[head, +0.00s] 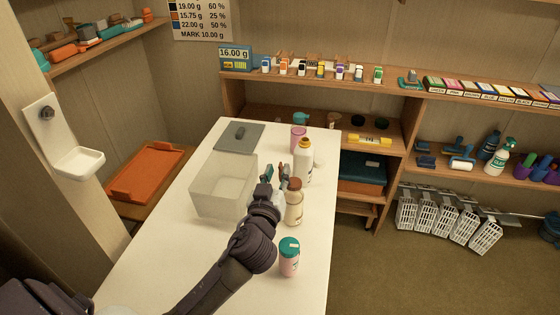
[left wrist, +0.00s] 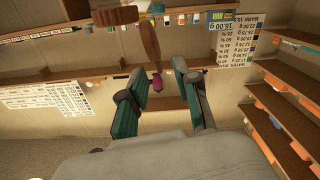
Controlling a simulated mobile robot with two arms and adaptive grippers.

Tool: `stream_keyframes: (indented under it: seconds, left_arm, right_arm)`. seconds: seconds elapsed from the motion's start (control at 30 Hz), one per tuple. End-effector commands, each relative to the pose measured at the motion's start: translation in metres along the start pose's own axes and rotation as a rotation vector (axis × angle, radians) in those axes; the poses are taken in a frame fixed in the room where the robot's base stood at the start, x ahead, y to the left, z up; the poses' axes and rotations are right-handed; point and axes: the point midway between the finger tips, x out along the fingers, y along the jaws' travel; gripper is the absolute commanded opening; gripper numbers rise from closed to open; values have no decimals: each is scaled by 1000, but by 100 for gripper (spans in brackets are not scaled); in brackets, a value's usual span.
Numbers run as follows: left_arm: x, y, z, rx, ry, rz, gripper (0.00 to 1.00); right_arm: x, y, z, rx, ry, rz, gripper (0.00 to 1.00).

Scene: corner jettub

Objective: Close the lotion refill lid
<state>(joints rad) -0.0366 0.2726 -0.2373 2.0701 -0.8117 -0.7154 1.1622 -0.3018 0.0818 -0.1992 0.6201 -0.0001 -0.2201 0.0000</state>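Several containers stand upright on the white table (head: 318,220), and I cannot tell which is the lotion refill. They are a cream bottle with a brown cap (head: 293,204), a taller white bottle with a yellow-orange cap (head: 303,162), a pink container with a teal lid (head: 289,258) and a pink cup (head: 298,138). My left gripper (head: 274,173) is just left of the brown-capped bottle. In the left wrist view its fingers (left wrist: 167,78) are apart, with nothing seen held between them. The arm hides part of the table. My right gripper is out of view.
A translucent open box (head: 223,187) stands left of my gripper. A grey flat lid with a handle (head: 240,137) lies at the table's back. Shelves (head: 400,90) line the wall behind. An orange tray (head: 150,172) is to the left. The table's front right is mostly clear.

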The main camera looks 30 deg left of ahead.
Motion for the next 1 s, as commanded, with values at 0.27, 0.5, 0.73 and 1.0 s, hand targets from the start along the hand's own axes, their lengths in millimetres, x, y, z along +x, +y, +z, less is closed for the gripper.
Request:
stream_keyframes:
  seconds: [0.27,0.5,0.73,1.0]
  left_arm:
    - [32,0,-1,0,0,0,31]
    - [36,0,0,-1,-1,0,31]
    - [35,0,0,-1,-1,0,10]
    - [35,0,0,0,-1,0,0]
  right_arm:
    - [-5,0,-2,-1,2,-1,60]
    - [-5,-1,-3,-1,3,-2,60]
    - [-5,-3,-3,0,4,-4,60]
    - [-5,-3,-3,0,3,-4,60]
